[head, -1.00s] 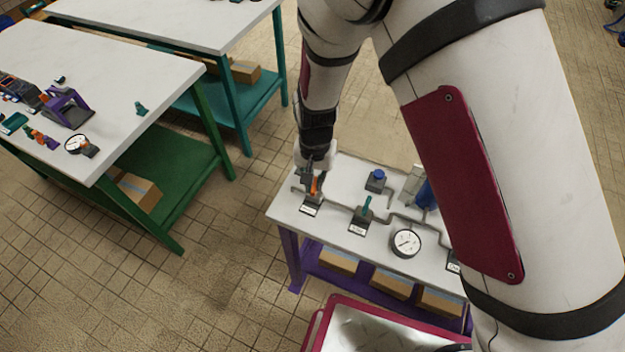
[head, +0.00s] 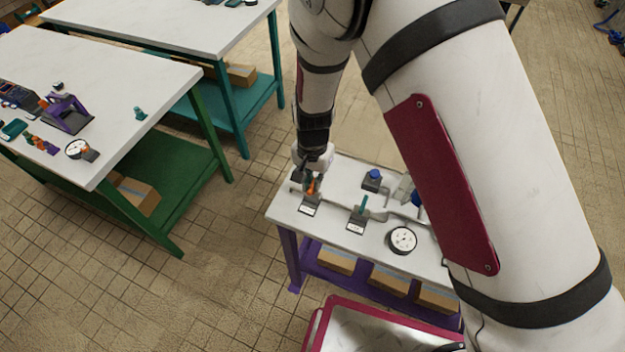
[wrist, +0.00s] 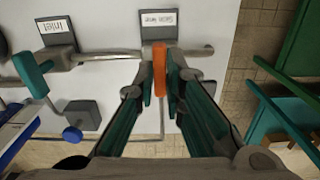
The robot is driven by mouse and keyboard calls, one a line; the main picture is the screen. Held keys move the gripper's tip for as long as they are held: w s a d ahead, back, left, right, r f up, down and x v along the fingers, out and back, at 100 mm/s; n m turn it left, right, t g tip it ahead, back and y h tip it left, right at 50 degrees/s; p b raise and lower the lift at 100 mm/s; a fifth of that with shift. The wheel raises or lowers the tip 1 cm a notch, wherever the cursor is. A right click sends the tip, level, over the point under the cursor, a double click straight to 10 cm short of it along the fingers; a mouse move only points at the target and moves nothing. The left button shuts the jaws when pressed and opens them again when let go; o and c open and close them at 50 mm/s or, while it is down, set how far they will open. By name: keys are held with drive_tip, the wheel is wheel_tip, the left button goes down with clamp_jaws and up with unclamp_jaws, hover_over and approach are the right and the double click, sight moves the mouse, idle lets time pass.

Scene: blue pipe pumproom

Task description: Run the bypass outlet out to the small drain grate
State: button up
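An orange-handled valve (wrist: 158,62) sits on a grey pipe at the left end of the small white bench (head: 338,230). A label plate (wrist: 158,20) beside it is too small to read surely. My gripper (wrist: 162,75) is over this valve, its teal-padded fingers apart on either side of the orange handle (wrist: 172,70). I cannot tell whether a pad touches the handle. In the head view my gripper (head: 312,178) partly hides the valve. I cannot make out a drain grate in either view.
A teal-handled valve (head: 363,205), a blue-knobbed block (head: 373,178) and a round gauge (head: 402,240) stand close by on the bench. A green-legged table (head: 130,70) with loose parts stands at left. Tiled floor between is clear.

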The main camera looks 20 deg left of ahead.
sight(312, 184)
drive_tip(key=o, duration=0.4)
drive_tip(key=shift+c, duration=0.2)
drive_tip(key=shift+r, duration=0.1)
wheel_tip(312, 184, up, 12)
idle(0.5)
